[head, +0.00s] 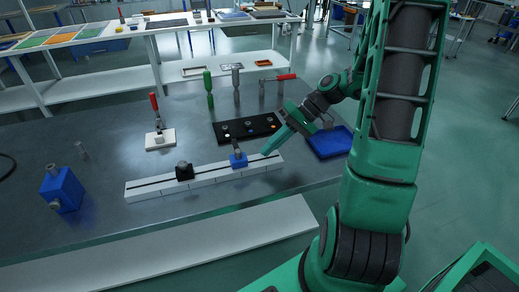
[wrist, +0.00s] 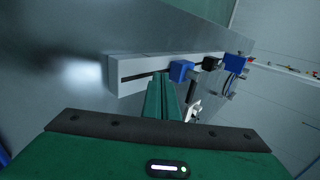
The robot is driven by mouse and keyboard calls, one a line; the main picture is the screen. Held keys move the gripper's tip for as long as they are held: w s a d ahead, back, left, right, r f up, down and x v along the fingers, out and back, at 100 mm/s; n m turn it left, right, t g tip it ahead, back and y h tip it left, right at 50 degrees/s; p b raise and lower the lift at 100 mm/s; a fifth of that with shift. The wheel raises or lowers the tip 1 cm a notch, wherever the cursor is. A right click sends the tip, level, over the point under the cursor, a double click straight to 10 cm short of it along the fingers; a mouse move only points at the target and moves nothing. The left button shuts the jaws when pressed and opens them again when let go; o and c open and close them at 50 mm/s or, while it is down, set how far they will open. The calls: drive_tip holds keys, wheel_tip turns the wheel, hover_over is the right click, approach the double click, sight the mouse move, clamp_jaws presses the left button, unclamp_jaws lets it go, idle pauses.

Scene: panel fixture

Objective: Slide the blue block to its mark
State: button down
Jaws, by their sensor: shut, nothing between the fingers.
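The blue block (head: 238,161) sits on a white slotted rail (head: 145,188), right of the rail's middle in the head view. A dark knob stands on top of it. A black block (head: 184,172) with a knob sits on the same rail to its left. My gripper (head: 266,152) is shut and empty, its tips low over the rail just right of the blue block. In the wrist view, the shut fingers (wrist: 162,78) appear close beside the blue block (wrist: 180,72); I cannot tell whether they touch. I cannot make out the mark clearly.
A black panel with round knobs (head: 222,138) lies behind the rail. A blue tray (head: 318,147) is to the right, and a blue box (head: 62,190) stands far left. A red-handled clamp (head: 155,108) on a white base and green and grey upright handles stand further back.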

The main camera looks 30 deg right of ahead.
drive_tip(key=v, duration=0.9)
drive_tip(key=shift+d+r, duration=0.2)
drive_tip(key=shift+r, duration=0.1)
drive_tip(key=shift+a, duration=0.1)
drive_tip(key=s+a+r+m+g+h, duration=0.1)
drive_tip(key=s+h, duration=0.8)
drive_tip(key=s, duration=1.1)
wheel_tip(320, 180, up, 2)
drive_tip(key=m+g, duration=0.1)
drive_tip(key=m, duration=0.2)
drive_tip(key=shift+s, duration=0.35)
drive_tip(key=shift+w, duration=0.1)
drive_tip(key=shift+w+f, duration=0.2)
drive_tip(key=shift+w, duration=0.3)
